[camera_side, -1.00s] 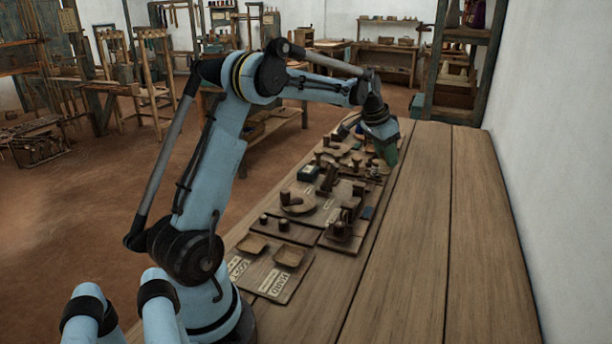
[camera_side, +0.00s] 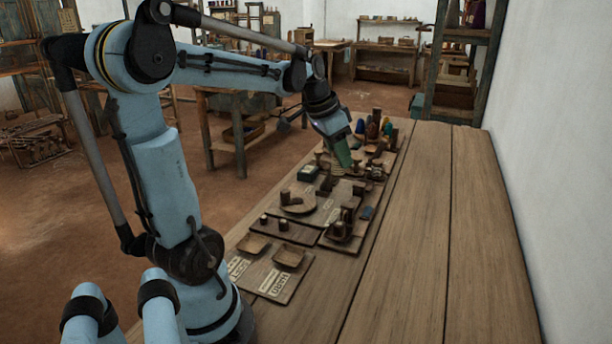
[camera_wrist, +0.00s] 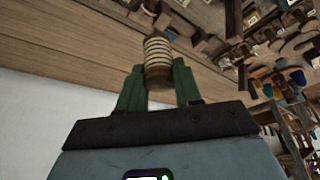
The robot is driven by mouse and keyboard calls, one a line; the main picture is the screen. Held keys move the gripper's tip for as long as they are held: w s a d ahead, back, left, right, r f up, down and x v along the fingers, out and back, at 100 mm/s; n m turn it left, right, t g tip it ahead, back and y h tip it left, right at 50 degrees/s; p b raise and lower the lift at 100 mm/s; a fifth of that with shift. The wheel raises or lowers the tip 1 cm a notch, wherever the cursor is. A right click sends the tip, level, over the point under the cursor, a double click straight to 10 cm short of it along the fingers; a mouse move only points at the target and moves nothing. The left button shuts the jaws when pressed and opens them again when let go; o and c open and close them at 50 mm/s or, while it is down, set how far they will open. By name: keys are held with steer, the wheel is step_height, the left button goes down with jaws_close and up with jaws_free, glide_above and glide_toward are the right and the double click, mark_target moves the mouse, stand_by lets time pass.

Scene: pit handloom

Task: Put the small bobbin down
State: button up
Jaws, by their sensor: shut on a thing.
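My gripper (camera_wrist: 158,88) has green fingers and is shut on a small bobbin (camera_wrist: 158,52) wound with pale, ridged thread, as the wrist view shows. The bobbin stands out past the fingertips, its dark end between them. In the side view my gripper (camera_side: 347,160) points down over the far half of the row of wooden boards on the bench. The bobbin cannot be made out there, and I cannot tell how far it is above the boards.
The bench (camera_side: 420,220) is bare along its right side. Boards near the gripper carry a dark green box (camera_side: 308,173), a round wooden dish (camera_side: 298,203) and several upright pegs. Coloured cones (camera_side: 373,130) stand at the far end. Two shallow trays (camera_side: 289,256) lie nearer. A white wall is at right.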

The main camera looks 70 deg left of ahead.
steer(key=s+d+f, duration=0.3)
steer(key=s, duration=0.4)
steer(key=s+d+f, duration=0.3)
steer(key=s+d, duration=0.1)
steer(key=s, duration=0.3)
steer(key=shift+s+a+f, duration=0.1)
steer(key=shift+f, duration=2)
steer(key=shift+s+a+f, duration=0.1)
steer(key=shift+f, duration=2)
steer(key=shift+f, duration=0.15)
steer(key=o, duration=1)
